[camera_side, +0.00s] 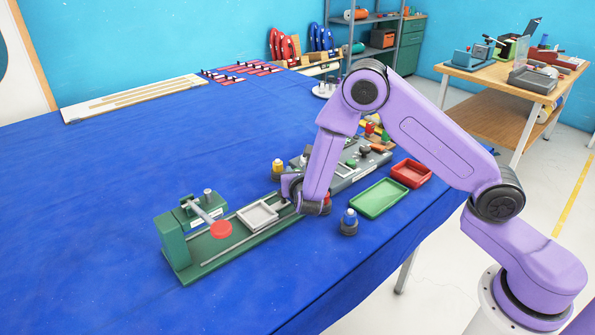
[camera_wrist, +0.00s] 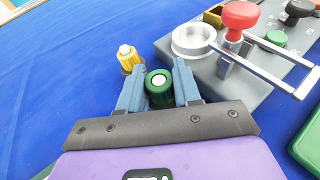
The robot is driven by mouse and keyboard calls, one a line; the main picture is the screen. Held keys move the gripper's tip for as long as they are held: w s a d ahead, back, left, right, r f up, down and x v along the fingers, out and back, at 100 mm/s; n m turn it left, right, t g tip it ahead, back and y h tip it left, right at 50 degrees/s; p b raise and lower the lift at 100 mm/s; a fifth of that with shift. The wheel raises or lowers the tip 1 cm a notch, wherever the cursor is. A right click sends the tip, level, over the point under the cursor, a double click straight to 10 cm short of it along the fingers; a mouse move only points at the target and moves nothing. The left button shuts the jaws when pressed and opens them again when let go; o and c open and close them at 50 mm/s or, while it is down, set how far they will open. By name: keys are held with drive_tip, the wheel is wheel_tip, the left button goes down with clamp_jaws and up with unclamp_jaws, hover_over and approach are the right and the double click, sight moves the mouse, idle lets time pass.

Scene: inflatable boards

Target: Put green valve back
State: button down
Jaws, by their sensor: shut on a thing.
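The green valve (camera_wrist: 159,86), a dark green cylinder with a pale centre on top, sits between the two blue-grey fingers of my gripper (camera_wrist: 158,80) in the wrist view. The fingers are shut on its sides. In the side view my gripper (camera_side: 298,195) is low, between the green fixture and the grey board, and my arm hides the green valve. I cannot tell whether the valve touches the surface. A yellow valve (camera_wrist: 128,60) with a white top stands just beyond the left finger; it also shows in the side view (camera_side: 278,169).
A grey board (camera_wrist: 225,65) with a metal ring (camera_wrist: 193,40) and a red-knobbed lever (camera_wrist: 240,18) lies close on the right. The green fixture (camera_side: 215,258), a blue-topped valve (camera_side: 349,218), a green tray (camera_side: 378,200) and a red tray (camera_side: 411,174) are nearby. The blue cloth leftward is clear.

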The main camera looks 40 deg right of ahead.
drive_tip(key=c, duration=0.8)
unclamp_jaws()
drive_tip(key=shift+r, duration=0.1)
drive_tip(key=shift+r, duration=0.65)
drive_tip(key=v, duration=1.2)
drive_tip(key=s+d+r+m+g, duration=0.3)
drive_tip(key=s+d+m+g, duration=0.4)
drive_tip(key=s+m, duration=0.45)
drive_tip(key=s+r+m+g+y, duration=0.1)
drive_tip(key=s+y, duration=0.2)
drive_tip(key=s, duration=0.3)
drive_tip(key=s+a+r+m+g+y, duration=0.1)
drive_tip(key=s+m+g+y, duration=0.1)
drive_tip(key=s, duration=0.4)
drive_tip(key=s+m+g+y, duration=0.2)
drive_tip(key=s+y, duration=0.1)
drive_tip(key=s, duration=0.3)
drive_tip(key=shift+s+a+r+y, duration=0.3)
drive_tip(key=shift+s+a+r, duration=0.05)
drive_tip(key=shift+r, duration=0.05)
